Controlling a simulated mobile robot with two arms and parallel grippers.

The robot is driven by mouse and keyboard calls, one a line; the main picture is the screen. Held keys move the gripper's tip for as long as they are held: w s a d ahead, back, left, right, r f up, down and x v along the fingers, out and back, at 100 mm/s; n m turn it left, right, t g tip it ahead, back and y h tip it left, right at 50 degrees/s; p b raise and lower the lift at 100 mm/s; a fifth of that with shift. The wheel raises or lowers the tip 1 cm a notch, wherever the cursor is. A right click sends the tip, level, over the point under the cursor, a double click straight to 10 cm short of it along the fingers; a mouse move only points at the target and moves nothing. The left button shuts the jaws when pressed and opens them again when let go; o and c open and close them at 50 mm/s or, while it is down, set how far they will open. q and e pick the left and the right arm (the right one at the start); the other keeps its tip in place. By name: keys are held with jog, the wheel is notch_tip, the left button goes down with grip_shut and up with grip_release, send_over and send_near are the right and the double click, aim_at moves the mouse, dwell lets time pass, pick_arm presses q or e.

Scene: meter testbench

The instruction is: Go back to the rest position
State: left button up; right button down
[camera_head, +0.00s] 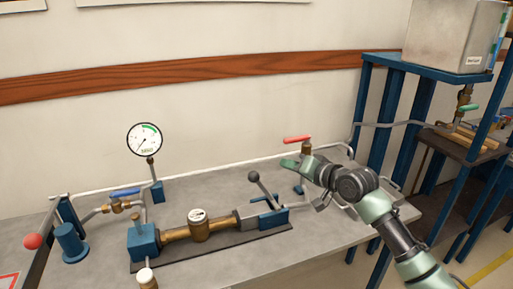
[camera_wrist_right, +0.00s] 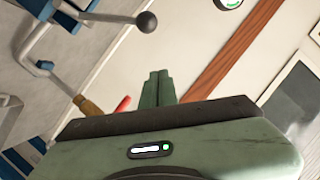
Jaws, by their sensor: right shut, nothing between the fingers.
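My right gripper (camera_head: 289,163) is over the right part of the bench in the head view, close to the red-handled valve (camera_head: 298,141). Its green fingers (camera_wrist_right: 157,88) are together and empty in the right wrist view. In the head view the fingertips are just left of and below the red handle; I cannot tell whether they touch the valve. In the wrist view, part of the red handle (camera_wrist_right: 122,104) and the brass valve body (camera_wrist_right: 88,106) show behind the gripper. My left gripper is in neither view.
The grey bench (camera_head: 215,187) carries a brass meter (camera_head: 199,225), a clamp lever with a black ball (camera_head: 254,177), a pressure gauge (camera_head: 145,140), a blue-handled valve (camera_head: 124,193) and a red ball lever (camera_head: 33,241). A blue stand (camera_head: 393,78) with a metal tank (camera_head: 452,37) rises at right.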

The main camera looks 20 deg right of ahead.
jog(key=s+a+f+n+g, duration=0.2)
jog(key=s+a+f, duration=0.2)
jog(key=s+f, duration=0.25)
jog(key=s+a+f+n+g+h, duration=0.1)
jog(key=s+a+f+g, duration=0.15)
jog(key=s+f, duration=0.35)
jog(key=s+a+f+n+g, duration=0.1)
jog(key=s+a+f+n, duration=0.1)
jog(key=s+a+f, duration=0.45)
jog(key=s+d+f+n+g+h, duration=0.1)
jog(key=s+f+g+h, duration=0.2)
jog(key=s, duration=0.8)
jog(key=s+d+f+n+g, duration=0.15)
jog(key=s+f, duration=0.35)
jog(key=s, duration=0.6)
notch_tip(320, 180, down, 28)
jog(key=s+g+b, duration=0.2)
jog(key=s+d+f+g+b, duration=0.1)
jog(key=s+d+f+b, duration=0.1)
jog(key=s+f, duration=1.5)
jog(key=shift+d+f, duration=0.15)
jog(key=shift+f, duration=0.25)
